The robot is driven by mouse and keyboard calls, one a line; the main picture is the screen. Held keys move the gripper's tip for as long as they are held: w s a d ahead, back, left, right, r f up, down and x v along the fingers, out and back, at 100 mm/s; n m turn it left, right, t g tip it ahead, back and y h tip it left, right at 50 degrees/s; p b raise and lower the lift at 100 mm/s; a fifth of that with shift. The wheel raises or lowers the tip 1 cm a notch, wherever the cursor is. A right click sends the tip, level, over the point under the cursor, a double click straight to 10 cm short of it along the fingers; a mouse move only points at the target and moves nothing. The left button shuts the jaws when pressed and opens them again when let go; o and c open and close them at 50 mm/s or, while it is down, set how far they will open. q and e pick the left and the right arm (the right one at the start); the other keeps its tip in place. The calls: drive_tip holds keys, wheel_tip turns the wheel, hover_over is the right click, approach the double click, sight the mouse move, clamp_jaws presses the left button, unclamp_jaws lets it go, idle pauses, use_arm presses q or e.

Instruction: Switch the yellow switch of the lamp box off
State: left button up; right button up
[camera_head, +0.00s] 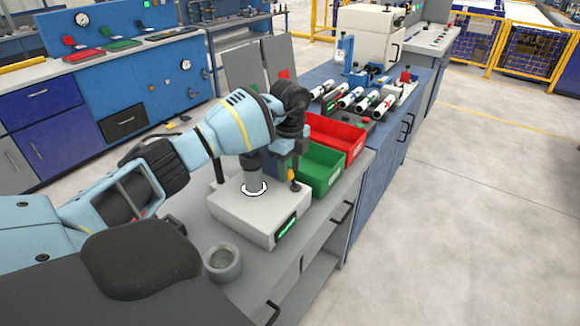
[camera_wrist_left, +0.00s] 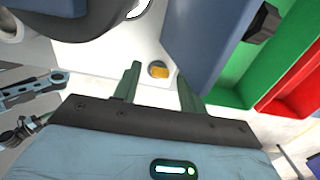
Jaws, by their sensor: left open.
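The lamp box (camera_head: 238,210) is a pale box on the grey bench, with a lit green strip (camera_head: 287,226) on its front side. The yellow switch (camera_wrist_left: 158,70) shows on the box's white top in the left wrist view, tilted. My left gripper (camera_wrist_left: 158,82) is open, its two fingers on either side of the switch with gaps visible. In the head view the left gripper (camera_head: 291,172) is over the box's far right corner, partly hidden by my wrist. My right gripper is not seen.
A green bin (camera_head: 328,179) and a red bin (camera_head: 350,136) stand just beyond the box. A grey ring-shaped cup (camera_head: 222,263) stands in front of it. White pipes (camera_head: 368,102) lie on a rack farther back. The floor at right is clear.

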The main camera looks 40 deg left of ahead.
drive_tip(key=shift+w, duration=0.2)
use_arm(q)
drive_tip(key=shift+c, duration=0.5)
clamp_jaws()
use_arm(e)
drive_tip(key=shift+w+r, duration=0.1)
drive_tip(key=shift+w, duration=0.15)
use_arm(q)
drive_tip(key=shift+d, duration=0.1)
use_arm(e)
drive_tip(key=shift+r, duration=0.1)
